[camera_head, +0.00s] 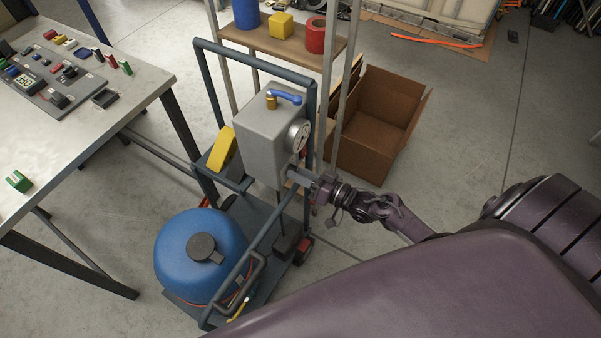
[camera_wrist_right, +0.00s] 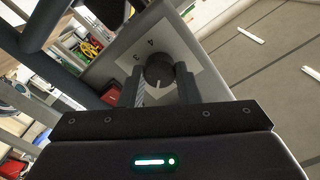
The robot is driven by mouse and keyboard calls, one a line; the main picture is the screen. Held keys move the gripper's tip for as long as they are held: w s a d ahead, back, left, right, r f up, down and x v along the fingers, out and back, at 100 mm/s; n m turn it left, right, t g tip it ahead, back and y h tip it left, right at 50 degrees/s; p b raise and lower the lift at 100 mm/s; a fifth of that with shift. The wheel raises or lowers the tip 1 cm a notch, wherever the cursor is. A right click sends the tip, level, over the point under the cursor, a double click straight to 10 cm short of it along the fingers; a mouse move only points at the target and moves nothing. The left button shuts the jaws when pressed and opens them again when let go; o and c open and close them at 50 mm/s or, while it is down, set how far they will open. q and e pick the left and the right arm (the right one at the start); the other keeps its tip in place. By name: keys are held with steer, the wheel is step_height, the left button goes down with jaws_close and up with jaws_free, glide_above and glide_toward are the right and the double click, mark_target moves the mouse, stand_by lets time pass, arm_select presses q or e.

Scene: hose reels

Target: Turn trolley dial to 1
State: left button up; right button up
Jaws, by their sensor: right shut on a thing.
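The trolley (camera_head: 270,232) stands in the middle of the head view and carries a grey box (camera_head: 262,140). In the right wrist view, a dark round dial (camera_wrist_right: 158,66) sits on a light plate (camera_wrist_right: 196,50) with the numbers 3 and 4 showing. The dial's white pointer line points down in the picture, away from the 4; other numbers are hidden. My right gripper (camera_head: 294,176) is at the box's lower right side. Its two fingers are shut on the dial, one on each side. My left gripper is not in view.
A blue tank (camera_head: 200,252) stands on the trolley's base. The box also carries a gauge (camera_head: 298,136) and a blue-handled valve (camera_head: 284,96). A cardboard box (camera_head: 372,120) and a shelf (camera_head: 290,42) stand behind. A workbench (camera_head: 100,130) is at left.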

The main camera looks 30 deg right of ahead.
stand_by(0.3)
steer(key=o, duration=1)
steer(key=v, duration=0.7)
steer(key=shift+s+d+b, duration=0.25)
steer(key=shift+s+b, duration=0.05)
steer(key=shift+b, duration=0.05)
